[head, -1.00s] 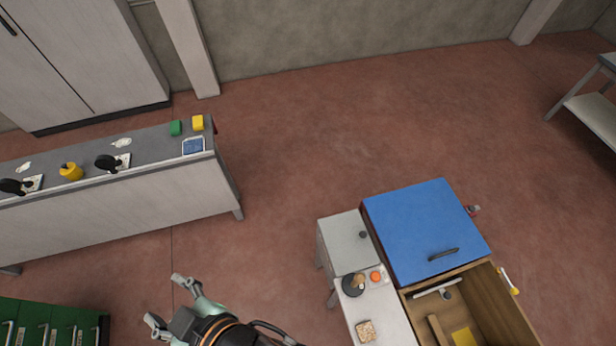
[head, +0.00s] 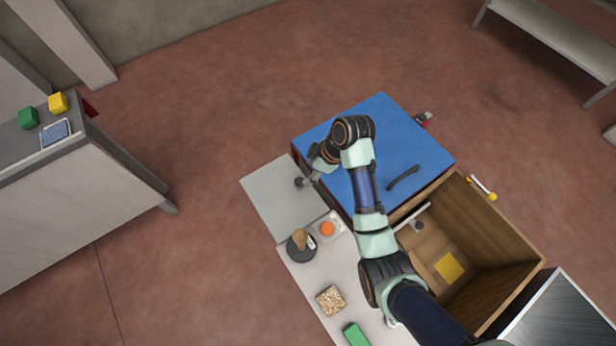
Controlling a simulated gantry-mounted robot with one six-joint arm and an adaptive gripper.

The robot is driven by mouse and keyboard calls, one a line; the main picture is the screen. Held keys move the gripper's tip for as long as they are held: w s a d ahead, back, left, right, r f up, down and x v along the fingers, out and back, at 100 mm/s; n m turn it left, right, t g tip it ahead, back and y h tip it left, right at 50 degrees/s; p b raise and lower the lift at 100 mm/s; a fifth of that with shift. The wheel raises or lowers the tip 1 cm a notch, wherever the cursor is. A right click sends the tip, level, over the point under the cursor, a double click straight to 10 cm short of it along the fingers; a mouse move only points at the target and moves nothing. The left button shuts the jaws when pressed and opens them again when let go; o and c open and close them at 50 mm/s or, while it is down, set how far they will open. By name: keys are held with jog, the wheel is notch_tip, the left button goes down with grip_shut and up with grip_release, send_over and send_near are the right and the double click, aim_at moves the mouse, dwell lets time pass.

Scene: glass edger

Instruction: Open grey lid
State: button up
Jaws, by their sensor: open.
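The grey lid (head: 275,203) lies flat, apparently closed, on the low unit left of the blue lid. Its small dark knob (head: 299,182) stands near its right edge. My gripper (head: 308,178) is open and close beside the knob, partly hidden by my own wrist. I cannot tell whether the fingers touch the knob or are around it.
The blue lid (head: 330,140) with a dark handle (head: 403,177) lies under my arm. A wooden bin (head: 505,220) stands open beside it. On the white counter (head: 310,270) are a black round holder (head: 301,246), an orange button (head: 327,229) and a speckled block (head: 331,300).

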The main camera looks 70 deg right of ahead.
aim_at(300, 181)
jog(key=b+x, duration=0.2)
jog(key=x, duration=0.5)
jog(key=shift+a+f, duration=0.1)
jog(key=shift+f, duration=0.1)
grip_shut()
